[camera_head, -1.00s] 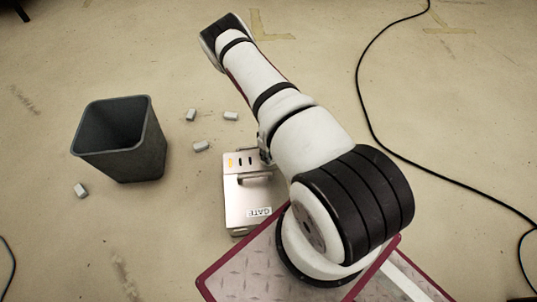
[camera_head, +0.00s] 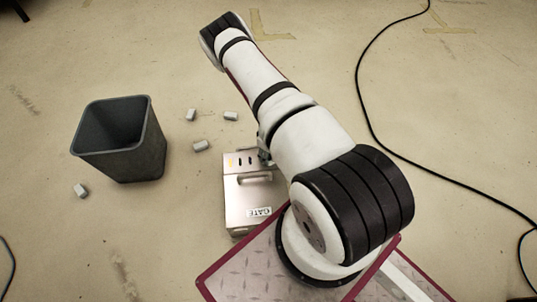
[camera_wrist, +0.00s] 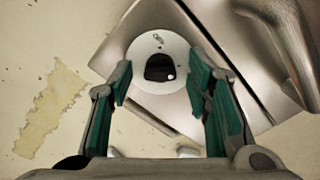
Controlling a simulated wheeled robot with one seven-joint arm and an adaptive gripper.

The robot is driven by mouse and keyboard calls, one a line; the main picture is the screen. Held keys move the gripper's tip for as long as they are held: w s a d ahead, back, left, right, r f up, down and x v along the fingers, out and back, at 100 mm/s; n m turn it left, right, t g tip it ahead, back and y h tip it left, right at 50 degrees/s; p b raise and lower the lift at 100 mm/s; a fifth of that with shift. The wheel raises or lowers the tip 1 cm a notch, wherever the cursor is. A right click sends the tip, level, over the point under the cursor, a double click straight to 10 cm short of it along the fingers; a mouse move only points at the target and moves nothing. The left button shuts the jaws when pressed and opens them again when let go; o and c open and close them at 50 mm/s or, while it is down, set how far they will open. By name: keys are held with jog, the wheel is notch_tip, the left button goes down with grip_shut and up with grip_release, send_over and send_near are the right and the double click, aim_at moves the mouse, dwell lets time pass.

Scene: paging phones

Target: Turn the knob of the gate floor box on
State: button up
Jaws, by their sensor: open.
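The gate floor box (camera_head: 237,192) is a silver metal case with a GATE label (camera_head: 260,212), standing on the floor just beyond my base. My arm covers its right side in the head view, and the knob is hidden there. In the wrist view a dark knob (camera_wrist: 160,68) sits on a round white plate (camera_wrist: 147,45) on the metal box top (camera_wrist: 245,75). My gripper (camera_wrist: 163,78) is open, its green-padded fingers on the left and right of the knob, with gaps visible. I cannot tell how far above the plate the fingertips are.
A metal handle (camera_wrist: 292,30) rises from the box close to the right finger. A dark grey bin (camera_head: 120,145) stands to the left, with several small grey blocks (camera_head: 201,146) on the floor around it. A black cable (camera_head: 365,105) runs along the right.

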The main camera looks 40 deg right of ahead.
notch_tip(320, 180, up, 12)
jog(key=shift+f, duration=0.15)
dwell(0.7)
